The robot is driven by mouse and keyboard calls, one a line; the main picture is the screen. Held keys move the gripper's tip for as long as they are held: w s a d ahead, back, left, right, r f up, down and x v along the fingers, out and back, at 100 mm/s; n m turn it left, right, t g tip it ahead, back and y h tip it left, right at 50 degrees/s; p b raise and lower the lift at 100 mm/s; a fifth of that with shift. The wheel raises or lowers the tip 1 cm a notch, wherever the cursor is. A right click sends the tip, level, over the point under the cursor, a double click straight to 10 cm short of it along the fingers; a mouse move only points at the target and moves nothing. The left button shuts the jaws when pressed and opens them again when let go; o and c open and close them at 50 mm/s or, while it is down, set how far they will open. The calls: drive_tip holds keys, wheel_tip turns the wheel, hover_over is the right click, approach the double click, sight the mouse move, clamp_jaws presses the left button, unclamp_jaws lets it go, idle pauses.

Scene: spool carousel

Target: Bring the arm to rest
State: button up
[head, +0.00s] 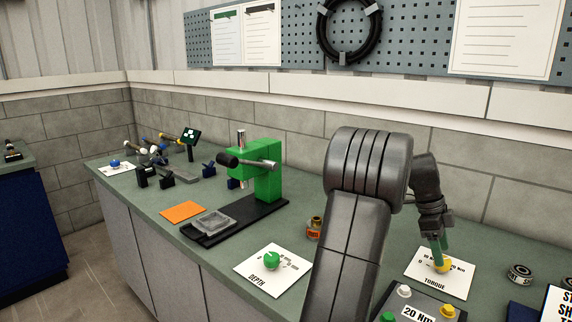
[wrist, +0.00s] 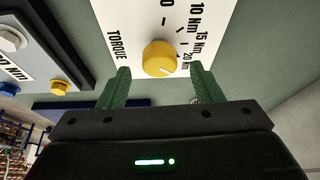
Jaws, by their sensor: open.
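My gripper (head: 440,245) is above the white torque card at the right of the bench in the head view. In the wrist view its two green fingers (wrist: 160,88) are spread apart with nothing between them. The yellow torque knob (wrist: 160,58) lies just beyond the fingertips, its white pointer near the 20 Nm mark. The torque card (wrist: 120,20) shows 10, 15 and 20 Nm marks. In the head view the knob (head: 442,265) is partly hidden by the fingers. I cannot tell whether a finger touches it. My arm is bent over the bench.
A panel with coloured buttons and a 20 Nm label (head: 418,313) is in front of the torque card. A green press (head: 262,165), a depth card with a green knob (head: 271,260), an orange pad (head: 183,212) and a small jar (head: 314,230) stand left of my arm. Dark rings (head: 519,275) lie right.

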drive_tip(key=v, duration=1.1)
drive_tip(key=x, duration=1.4)
drive_tip(key=shift+s+d+f, duration=0.1)
drive_tip(key=shift+f, duration=0.15)
drive_tip(key=shift+n, duration=0.3)
drive_tip(key=shift+n+t+h+b, duration=0.3)
drive_tip(key=shift+n+t+b, duration=0.1)
drive_tip(key=shift+n, duration=0.5)
drive_tip(key=n+t, duration=0.1)
drive_tip(key=n, duration=0.1)
drive_tip(key=shift+n, duration=0.3)
drive_tip(key=n+t+p, duration=0.1)
drive_tip(key=n, duration=0.1)
drive_tip(key=n+p, duration=0.1)
drive_tip(key=n, duration=0.1)
drive_tip(key=shift+r+n+t+p, duration=0.15)
drive_tip(key=shift+n+t+p, duration=0.15)
drive_tip(key=shift+t, duration=0.1)
drive_tip(key=n+t+p, duration=0.1)
drive_tip(key=n+p, duration=0.1)
drive_tip(key=n, duration=0.1)
drive_tip(key=n+t+y+p, duration=0.1)
drive_tip(key=n+p, duration=0.2)
drive_tip(key=shift+n+t+y+p, duration=0.6)
drive_tip(key=shift+n+p, duration=0.15)
drive_tip(key=shift+n, duration=1.45)
drive_tip(key=shift+s, duration=0.1)
